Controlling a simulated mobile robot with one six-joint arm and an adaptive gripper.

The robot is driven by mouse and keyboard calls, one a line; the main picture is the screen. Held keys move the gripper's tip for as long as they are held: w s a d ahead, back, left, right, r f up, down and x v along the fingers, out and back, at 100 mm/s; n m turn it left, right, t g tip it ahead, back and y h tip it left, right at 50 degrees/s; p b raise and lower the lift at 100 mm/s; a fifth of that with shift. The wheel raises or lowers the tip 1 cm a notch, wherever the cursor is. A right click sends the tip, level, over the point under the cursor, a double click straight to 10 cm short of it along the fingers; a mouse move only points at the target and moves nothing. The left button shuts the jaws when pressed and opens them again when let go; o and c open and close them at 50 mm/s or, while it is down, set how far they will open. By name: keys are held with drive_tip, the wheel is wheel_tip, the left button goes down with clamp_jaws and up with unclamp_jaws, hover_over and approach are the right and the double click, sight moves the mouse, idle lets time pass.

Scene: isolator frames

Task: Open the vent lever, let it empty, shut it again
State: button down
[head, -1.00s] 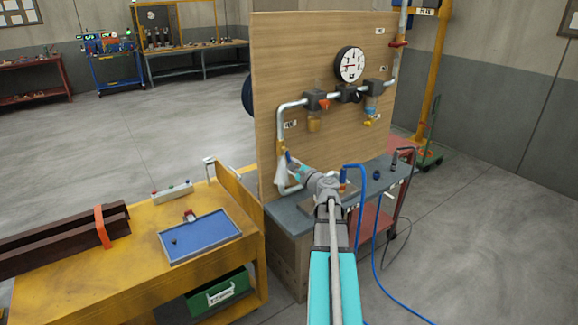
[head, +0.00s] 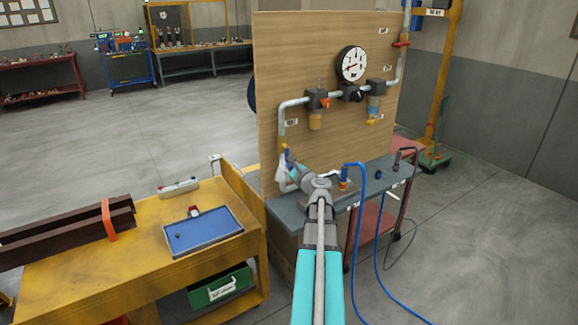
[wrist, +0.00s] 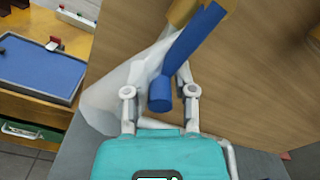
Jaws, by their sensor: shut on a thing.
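The blue vent lever (wrist: 192,48) runs up and to the right in the wrist view, from its rounded lower end to the brass valve body (wrist: 184,12). My gripper (wrist: 172,78) is shut on the blue lever, with one finger on each side near its lower end. In the head view my gripper (head: 293,166) is at the lower left of the board, by the same blue lever (head: 287,155). A translucent bag-like sleeve (wrist: 125,92) hangs beside the lever and partly hides the left finger. Whether anything flows is not visible.
The wooden board (head: 325,60) carries a grey pipe, a dial gauge (head: 352,64) and other valves. It stands on a grey bench (head: 370,185) with a blue hose (head: 361,230). A yellow table (head: 110,275) with a blue tray (head: 203,232) stands left.

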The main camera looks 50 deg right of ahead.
drive_tip(key=shift+a, duration=0.25)
drive_tip(key=c, duration=0.6)
unclamp_jaws()
drive_tip(key=shift+s, duration=0.1)
drive_tip(key=shift+d, duration=0.1)
drive_tip(key=shift+s, duration=0.1)
drive_tip(key=shift+s, duration=0.25)
drive_tip(key=v, duration=1.1)
drive_tip(key=shift+s, duration=0.15)
drive_tip(key=shift+a, duration=0.2)
